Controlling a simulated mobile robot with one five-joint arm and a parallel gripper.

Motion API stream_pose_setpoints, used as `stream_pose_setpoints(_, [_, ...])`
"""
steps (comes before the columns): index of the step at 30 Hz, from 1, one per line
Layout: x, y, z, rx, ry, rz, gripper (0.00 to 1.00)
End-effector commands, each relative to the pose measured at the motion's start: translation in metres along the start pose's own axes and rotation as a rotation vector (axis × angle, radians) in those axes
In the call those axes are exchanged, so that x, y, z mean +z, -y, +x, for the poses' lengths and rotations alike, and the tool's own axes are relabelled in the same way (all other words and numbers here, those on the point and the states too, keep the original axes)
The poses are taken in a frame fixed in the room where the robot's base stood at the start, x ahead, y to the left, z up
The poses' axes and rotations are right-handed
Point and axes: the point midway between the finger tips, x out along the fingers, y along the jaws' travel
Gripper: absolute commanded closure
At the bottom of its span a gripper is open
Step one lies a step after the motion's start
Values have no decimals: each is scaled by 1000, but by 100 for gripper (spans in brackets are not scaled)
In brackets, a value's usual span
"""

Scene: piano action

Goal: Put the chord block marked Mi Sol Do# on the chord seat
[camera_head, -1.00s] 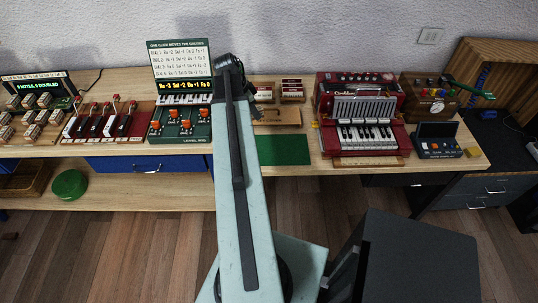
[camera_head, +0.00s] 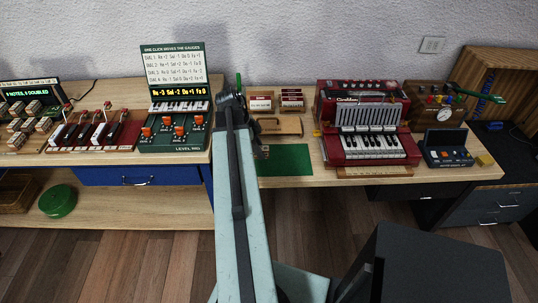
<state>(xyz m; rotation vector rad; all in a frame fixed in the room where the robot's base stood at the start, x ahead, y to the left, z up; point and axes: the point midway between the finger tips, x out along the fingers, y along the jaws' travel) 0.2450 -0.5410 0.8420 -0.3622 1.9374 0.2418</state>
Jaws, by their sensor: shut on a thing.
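No marking Mi Sol Do# can be read, and I cannot tell which thing is the chord seat. Small blocks with red and white labels stand at the back of the bench, one on the left (camera_head: 261,104) and a stack on the right (camera_head: 292,101); their text is too small to read. A flat wooden piece (camera_head: 285,126) lies in front of them. A green mat (camera_head: 288,162) lies at the bench's front edge. My arm's dark upper joint (camera_head: 231,98) stands in front of this area. My gripper and whatever is in it are hidden behind the arm.
A red accordion (camera_head: 366,128) stands right of the mat, with a dark blue device (camera_head: 446,147) beyond it. A green rig with orange sliders (camera_head: 174,132) stands left. A dark box (camera_head: 435,268) is on the floor at right. The mat's right part is clear.

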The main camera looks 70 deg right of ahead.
Motion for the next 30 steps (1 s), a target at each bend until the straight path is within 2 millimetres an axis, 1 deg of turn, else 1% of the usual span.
stream_pose_setpoints(1, [-9,8,6,1,0,2,100])
stream_pose_setpoints(3, [-17,13,10,1,0,1,100])
stream_pose_setpoints(6, [-22,16,12,1,0,-1,100])
stream_pose_setpoints(11, [-25,18,14,0,0,-1,100])
stream_pose_setpoints(13, [-32,23,18,0,0,1,100])
stream_pose_setpoints(14, [-31,24,26,0,0,0,100])
stream_pose_setpoints(15, [-25,22,36,0,0,-1,100])
stream_pose_setpoints(18, [-18,22,53,0,0,-1,100])
stream_pose_setpoints(20, [-17,22,55,0,0,-1,100])
stream_pose_setpoints(26, [-19,22,50,0,0,-1,100])
stream_pose_setpoints(30, [-17,22,54,0,0,-1,100])
